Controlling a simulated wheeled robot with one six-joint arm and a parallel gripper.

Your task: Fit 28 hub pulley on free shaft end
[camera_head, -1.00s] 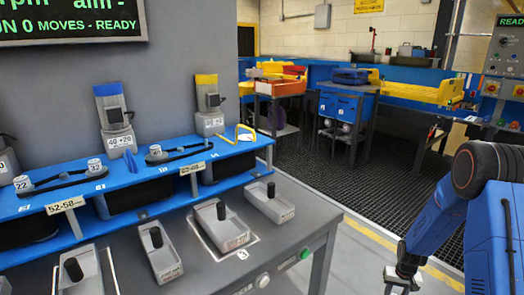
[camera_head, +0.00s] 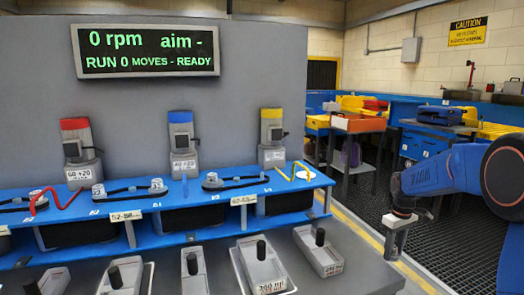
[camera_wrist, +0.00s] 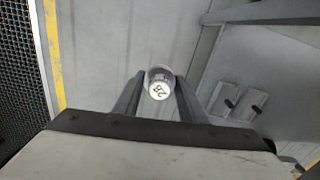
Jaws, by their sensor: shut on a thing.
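A small pale round pulley marked 28 (camera_wrist: 159,91) is between the fingertips of my gripper (camera_wrist: 159,79) in the wrist view, its marked face toward the camera. My gripper is shut on it. In the head view my gripper (camera_head: 393,244) hangs at the right, out past the bench's right end, above the floor. Several fitted pulleys, such as one by the yellow-capped motor (camera_head: 212,180), sit with black belts on the blue shelf (camera_head: 170,198). A white disc (camera_head: 306,175) lies at the shelf's right end. I cannot make out a bare shaft end.
A yellow loop (camera_head: 292,171) stands near the white disc, and a red one (camera_head: 45,201) at the left. Grey blocks with black knobs (camera_head: 319,252) line the bench front. A display (camera_head: 146,51) hangs on the panel. The floor between bench and my arm is clear.

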